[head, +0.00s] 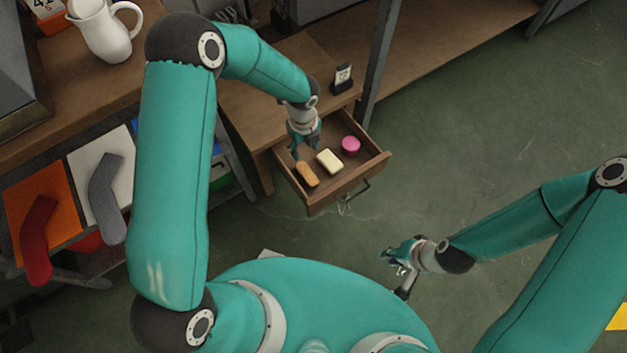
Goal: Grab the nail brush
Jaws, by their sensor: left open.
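An orange-brown oblong piece (307,174), which looks like the nail brush, lies in the open drawer (376,162) near its left front corner. Bristles cannot be made out at this size. My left gripper (302,153) is open, pointing down over the drawer's left side, just behind the brush. It looks empty, and I cannot tell its exact height above the brush. My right gripper (396,270) is open and empty, over the floor in front of the drawer.
A cream block (329,161) and a pink round piece (350,145) lie right of the brush in the drawer. A small dark card stand (343,78) is on the table above. A white jug (104,30) stands behind.

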